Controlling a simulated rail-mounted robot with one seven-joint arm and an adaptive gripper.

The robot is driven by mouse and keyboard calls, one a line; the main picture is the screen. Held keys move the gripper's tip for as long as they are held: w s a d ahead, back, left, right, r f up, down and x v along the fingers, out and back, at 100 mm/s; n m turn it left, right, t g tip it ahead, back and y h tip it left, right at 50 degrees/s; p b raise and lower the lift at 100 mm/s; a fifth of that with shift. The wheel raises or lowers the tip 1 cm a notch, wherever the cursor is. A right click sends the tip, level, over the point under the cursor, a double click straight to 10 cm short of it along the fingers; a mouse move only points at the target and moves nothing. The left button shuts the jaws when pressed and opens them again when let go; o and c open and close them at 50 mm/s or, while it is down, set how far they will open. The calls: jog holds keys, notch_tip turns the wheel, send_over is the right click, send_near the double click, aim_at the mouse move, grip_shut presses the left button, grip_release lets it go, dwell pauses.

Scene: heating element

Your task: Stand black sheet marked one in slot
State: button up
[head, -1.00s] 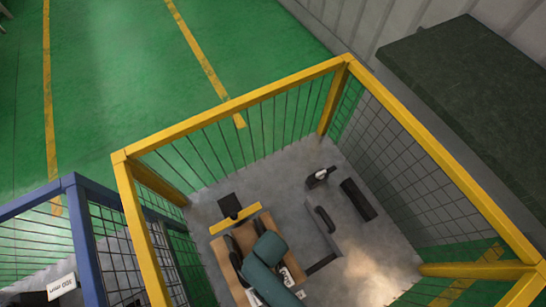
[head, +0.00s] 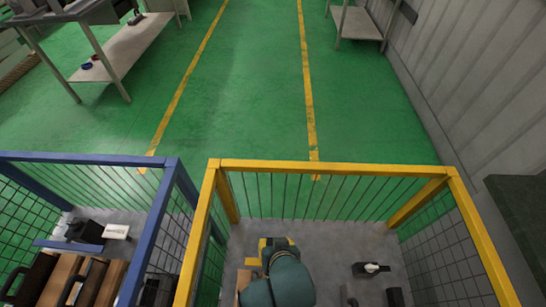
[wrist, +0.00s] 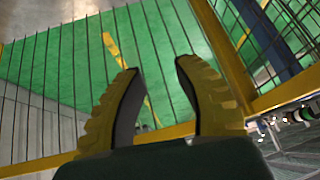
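My gripper (head: 277,243) shows at the back of the yellow-framed cage in the head view, with my teal arm behind it. In the wrist view my gripper (wrist: 157,68) has its two yellow ridged fingers with dark pads spread apart, with nothing between them. I cannot pick out a sheet marked one or its slot in either view. A small edge of wooden board (head: 243,280) shows left of my arm, which hides most of that area.
The yellow cage (head: 330,167) surrounds my arm. On its grey floor stand a black part with a white piece (head: 371,269) and a dark block (head: 395,297). A blue cage (head: 90,157) at left holds wooden boards with dark pieces (head: 80,278). Green floor beyond is open.

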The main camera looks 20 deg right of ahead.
jog(key=w+r+n+t, duration=0.1)
jog(key=w+r+t, duration=0.3)
jog(key=r, duration=1.1)
jog(key=w+r+n+t, duration=0.15)
jog(key=r+t, duration=0.35)
jog(key=r, duration=0.9)
jog(key=s+r+t, duration=0.2)
jog(key=r+t, duration=0.1)
jog(key=r, duration=0.6)
jog(key=s+a+r+t, duration=0.1)
jog(key=s+r+t, duration=0.2)
jog(key=r, duration=0.5)
jog(key=shift+s+r, duration=0.15)
jog(key=shift+r, duration=0.2)
